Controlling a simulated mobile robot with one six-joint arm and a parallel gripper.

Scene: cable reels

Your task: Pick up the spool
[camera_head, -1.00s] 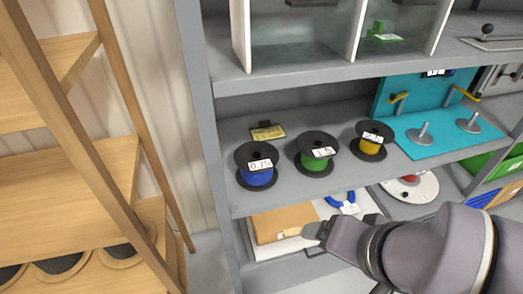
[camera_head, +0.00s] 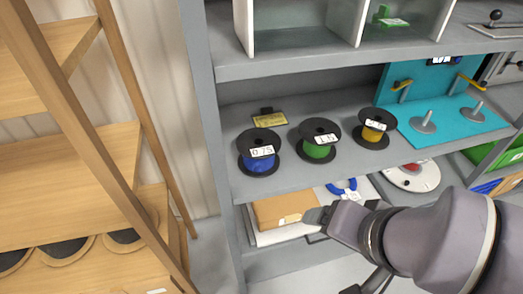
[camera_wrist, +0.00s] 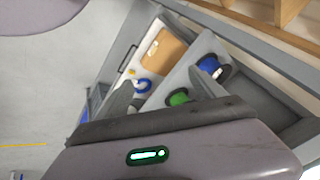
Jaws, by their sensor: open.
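Three spools with black flanges stand in a row on the grey middle shelf (camera_head: 293,182). The blue spool (camera_head: 259,158) is at the left, the green spool (camera_head: 319,149) in the middle, the yellow spool (camera_head: 374,134) at the right. My gripper (camera_head: 318,216) is in front of and below the row, apart from the spools. In the wrist view my gripper's fingers (camera_wrist: 160,92) are spread with nothing held between them.
A turquoise board (camera_head: 456,126) with metal pegs stands right of the spools. A yellow tag (camera_head: 270,119) lies behind them. Below are a cardboard box (camera_head: 284,208) and a blue ring-shaped item (camera_head: 343,187). A wooden rack (camera_head: 75,165) stands at the left.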

